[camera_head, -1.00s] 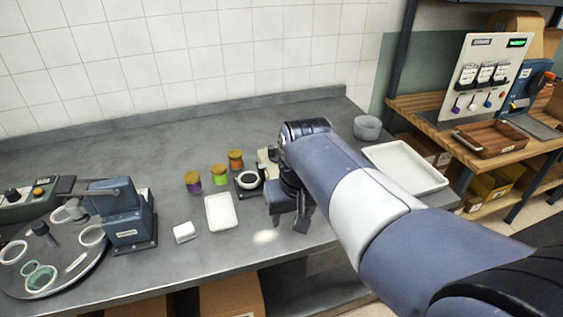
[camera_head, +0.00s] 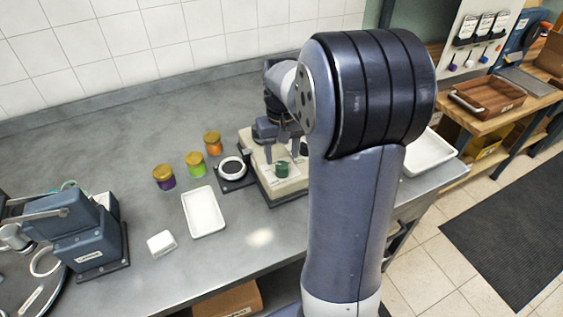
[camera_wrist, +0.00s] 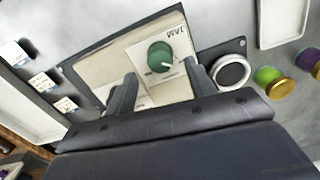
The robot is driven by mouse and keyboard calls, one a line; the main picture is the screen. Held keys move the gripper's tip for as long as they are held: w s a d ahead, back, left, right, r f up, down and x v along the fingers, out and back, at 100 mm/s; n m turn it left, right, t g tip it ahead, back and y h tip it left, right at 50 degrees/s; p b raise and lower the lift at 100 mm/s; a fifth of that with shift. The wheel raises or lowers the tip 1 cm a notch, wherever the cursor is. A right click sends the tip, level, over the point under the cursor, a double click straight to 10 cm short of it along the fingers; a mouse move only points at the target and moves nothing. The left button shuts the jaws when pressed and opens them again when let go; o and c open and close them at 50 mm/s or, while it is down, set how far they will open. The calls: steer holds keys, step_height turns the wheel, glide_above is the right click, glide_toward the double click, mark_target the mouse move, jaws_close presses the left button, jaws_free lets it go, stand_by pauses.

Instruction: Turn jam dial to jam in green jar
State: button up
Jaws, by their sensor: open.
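The jam dial is a round green knob (camera_head: 282,169) on a pale panel on the counter. In the wrist view the knob (camera_wrist: 160,56) has a white mark pointing toward the picture's lower right, and "JAM" is printed on the panel beside it. My gripper (camera_head: 281,154) is open above the panel. Its fingers (camera_wrist: 160,78) show on either side of the knob in the wrist view, apart from it. The green jar (camera_head: 195,167) stands left of the panel with a gold lid; it also shows in the wrist view (camera_wrist: 267,76).
A purple jar (camera_head: 165,181) and an orange jar (camera_head: 213,147) stand beside the green one. A white tray (camera_head: 203,213) and a small white block (camera_head: 161,243) are in front. White cards (camera_wrist: 40,82) lie beyond the panel.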

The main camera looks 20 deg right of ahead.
mark_target(282, 165)
steer(key=shift+f, duration=2.25)
steer(key=c, duration=1)
steer(key=shift+o, duration=0.2)
